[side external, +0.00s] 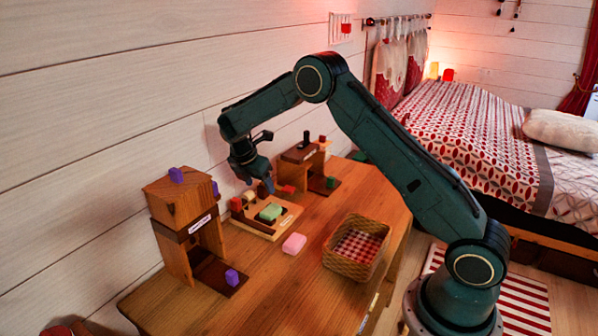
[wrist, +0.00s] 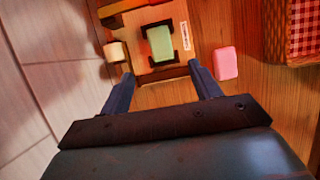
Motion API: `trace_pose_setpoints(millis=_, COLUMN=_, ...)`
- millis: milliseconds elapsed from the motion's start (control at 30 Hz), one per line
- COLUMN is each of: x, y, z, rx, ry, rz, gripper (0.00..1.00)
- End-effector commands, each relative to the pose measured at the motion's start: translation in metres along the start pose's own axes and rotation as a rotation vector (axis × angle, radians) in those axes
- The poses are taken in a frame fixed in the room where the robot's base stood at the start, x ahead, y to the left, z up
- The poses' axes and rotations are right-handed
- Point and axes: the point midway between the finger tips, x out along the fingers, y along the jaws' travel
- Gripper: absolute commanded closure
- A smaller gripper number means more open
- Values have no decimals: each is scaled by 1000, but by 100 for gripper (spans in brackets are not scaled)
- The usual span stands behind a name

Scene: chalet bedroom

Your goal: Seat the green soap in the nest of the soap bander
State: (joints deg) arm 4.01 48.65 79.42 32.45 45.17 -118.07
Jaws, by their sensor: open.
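The green soap (side external: 270,211) lies on the soap bander (side external: 262,229), a low wooden board with dark parts and a white label. In the wrist view the green soap (wrist: 160,43) sits between dark corner pieces of the nest (wrist: 178,38), looking nearly square to them. I cannot tell whether it is fully down. My gripper (wrist: 160,70) is open and empty, its fingers apart on the near side of the soap, not around it. In the side view my gripper (side external: 259,186) hangs above the back part of the bander.
A pink soap (side external: 294,243) lies on the table right of the bander. A wicker basket (side external: 343,265) with checked lining stands farther right. A tall wooden stand (side external: 175,208) with purple blocks is at left; another wooden stand (side external: 300,153) is behind. The front table is clear.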

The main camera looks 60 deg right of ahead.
Motion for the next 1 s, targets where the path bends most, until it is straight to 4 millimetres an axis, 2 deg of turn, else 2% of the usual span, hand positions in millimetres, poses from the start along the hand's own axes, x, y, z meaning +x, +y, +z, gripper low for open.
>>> trace_pose_setpoints(millis=167, x=-24, y=-6, z=3, rx=65, ry=14, rz=24, gripper=37)
trace_pose_setpoints(millis=467, x=-98, y=-36, z=10, rx=304, ry=80, rz=92, gripper=37)
trace_pose_setpoints(millis=700, x=-155, y=-76, z=12, rx=520, ry=153, rz=137, gripper=37)
trace_pose_setpoints(millis=1000, x=-211, y=-137, z=8, rx=783, ry=260, rz=173, gripper=37)
